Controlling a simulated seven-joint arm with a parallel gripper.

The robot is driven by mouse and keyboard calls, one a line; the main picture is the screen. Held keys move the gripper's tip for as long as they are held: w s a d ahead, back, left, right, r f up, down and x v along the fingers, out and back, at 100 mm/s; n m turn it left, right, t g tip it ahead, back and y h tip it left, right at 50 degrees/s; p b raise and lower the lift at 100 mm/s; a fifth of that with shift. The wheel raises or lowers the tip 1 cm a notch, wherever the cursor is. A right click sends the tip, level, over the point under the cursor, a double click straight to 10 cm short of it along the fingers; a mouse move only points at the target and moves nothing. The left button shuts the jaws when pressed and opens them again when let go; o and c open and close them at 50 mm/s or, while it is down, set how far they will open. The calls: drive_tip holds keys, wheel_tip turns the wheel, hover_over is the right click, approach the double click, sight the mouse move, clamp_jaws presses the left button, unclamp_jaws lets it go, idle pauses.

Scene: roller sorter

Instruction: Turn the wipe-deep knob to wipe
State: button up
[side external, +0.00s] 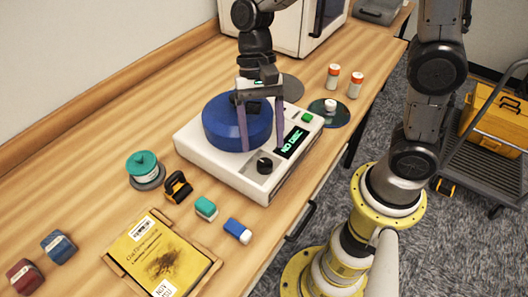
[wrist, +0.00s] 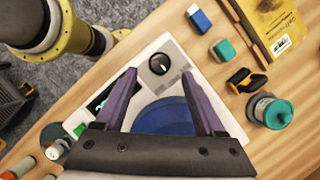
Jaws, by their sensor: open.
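The white machine (side external: 205,155) sits on the wooden bench with a round blue lid (side external: 222,126) on top. In the wrist view my gripper (wrist: 160,100) is open and empty, apart from the knob.
A green button (side external: 307,117) is on the machine. A disc (side external: 329,113) and white-and-orange bottles (side external: 356,85) stand behind. A teal-topped container (side external: 143,167), a black-and-yellow tool (side external: 178,187), a teal block (side external: 206,208) and a blue block (side external: 237,231) lie on the near left side.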

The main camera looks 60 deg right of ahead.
sight(265, 162)
drive_tip(key=shift+x, duration=2.05)
clamp_jaws()
